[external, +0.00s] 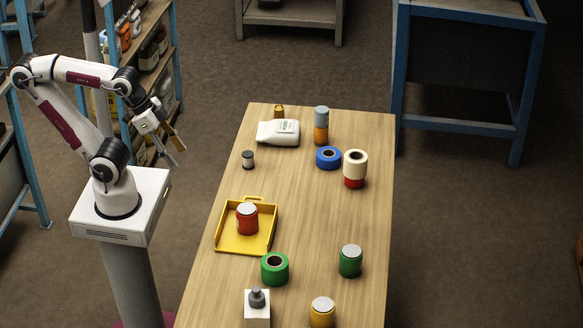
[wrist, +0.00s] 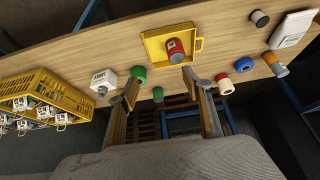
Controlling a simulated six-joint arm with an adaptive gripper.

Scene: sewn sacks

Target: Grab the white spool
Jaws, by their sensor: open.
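My gripper (external: 180,157) is open and empty, raised to the left of the table and apart from the spool. In the wrist view its two fingers (wrist: 160,78) are spread wide with nothing between them.
A white sack (external: 278,132) lies behind the spool. A blue tape roll (external: 328,158) and a cream roll (external: 355,159) on a red can are to its right. A yellow tray (external: 226,240) holding a red can (external: 247,220) is in front. Bare table surrounds the spool.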

